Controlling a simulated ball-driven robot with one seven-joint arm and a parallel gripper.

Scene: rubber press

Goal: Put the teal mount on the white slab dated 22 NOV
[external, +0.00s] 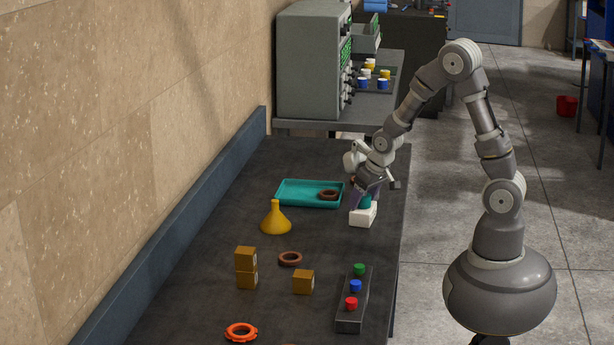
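The teal mount (364,202) shows as a small teal patch at the top of a white slab (362,218), at the right side of the dark bench. My gripper (365,195) points down there, with its fingers on either side of the mount. The fingers and wrist cover much of the mount. I cannot tell whether the fingers press on it or stand slightly apart from it, or whether the mount rests on the slab or hangs just above it. No date on the slab is legible.
A teal tray (291,203) with a brown ring (328,195) lies left of the gripper. A yellow funnel (275,219), brown boxes (303,282), another brown ring (290,259), an orange ring (241,332) and a dark rack (349,317) with coloured caps stand nearer. Bare bench lies between them.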

